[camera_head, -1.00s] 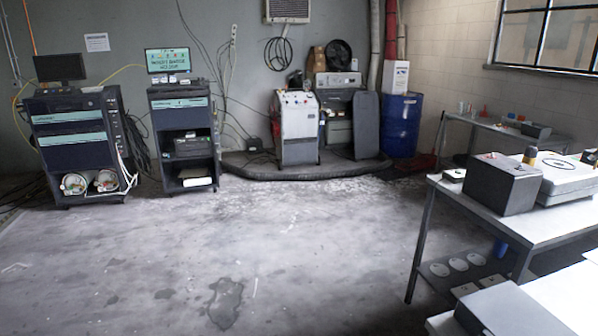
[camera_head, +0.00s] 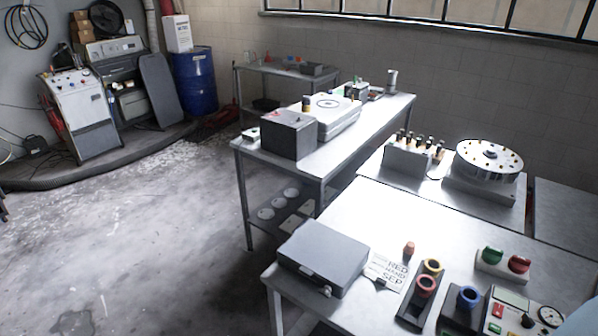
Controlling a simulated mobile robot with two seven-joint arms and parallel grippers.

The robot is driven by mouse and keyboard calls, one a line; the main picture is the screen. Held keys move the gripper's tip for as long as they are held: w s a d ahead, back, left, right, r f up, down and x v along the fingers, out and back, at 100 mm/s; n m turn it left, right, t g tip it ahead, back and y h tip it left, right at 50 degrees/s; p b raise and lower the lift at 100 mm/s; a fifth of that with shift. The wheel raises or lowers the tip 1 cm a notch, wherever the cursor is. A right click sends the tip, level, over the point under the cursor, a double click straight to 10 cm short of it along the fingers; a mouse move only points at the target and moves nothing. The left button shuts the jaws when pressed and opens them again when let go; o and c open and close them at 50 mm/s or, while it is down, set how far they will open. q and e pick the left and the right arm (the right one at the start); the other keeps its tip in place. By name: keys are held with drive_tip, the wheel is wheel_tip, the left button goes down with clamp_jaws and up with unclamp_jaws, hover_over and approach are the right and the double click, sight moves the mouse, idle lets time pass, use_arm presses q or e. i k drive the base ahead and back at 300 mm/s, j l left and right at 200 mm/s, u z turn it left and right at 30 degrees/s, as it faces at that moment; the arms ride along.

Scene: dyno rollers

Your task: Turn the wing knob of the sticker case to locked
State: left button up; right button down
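A flat grey case (camera_head: 322,257) with its lid down lies on the left end of the nearest table; it looks like the sticker case. A small pale knob (camera_head: 326,291) sits low on its front side, near the right corner. A darker latch-like spot (camera_head: 306,272) shows to the left of that knob. The knob is too small to tell which way its wings point or whether it is locked. Neither of my grippers is in view.
Right of the case on the nearest table (camera_head: 350,210) are a printed card (camera_head: 387,270), coloured ring holders (camera_head: 425,286), a red and green button box (camera_head: 503,264) and a meter panel (camera_head: 520,315). A dark box (camera_head: 290,135) stands on the table behind. Open floor (camera_head: 150,225) lies left.

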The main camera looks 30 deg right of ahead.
sight(326, 290)
drive_tip(key=z, duration=1.3)
drive_tip(key=k+l+u, duration=0.1)
drive_tip(key=l+u, duration=0.4)
drive_tip(key=l, duration=0.45)
drive_tip(key=z, duration=0.4)
drive_tip(key=j+z, duration=0.85)
drive_tip(key=j, duration=0.15)
drive_tip(key=k+j+z, duration=0.15)
drive_tip(key=j, duration=0.4)
drive_tip(key=j+z, duration=0.15)
drive_tip(key=j, duration=0.4)
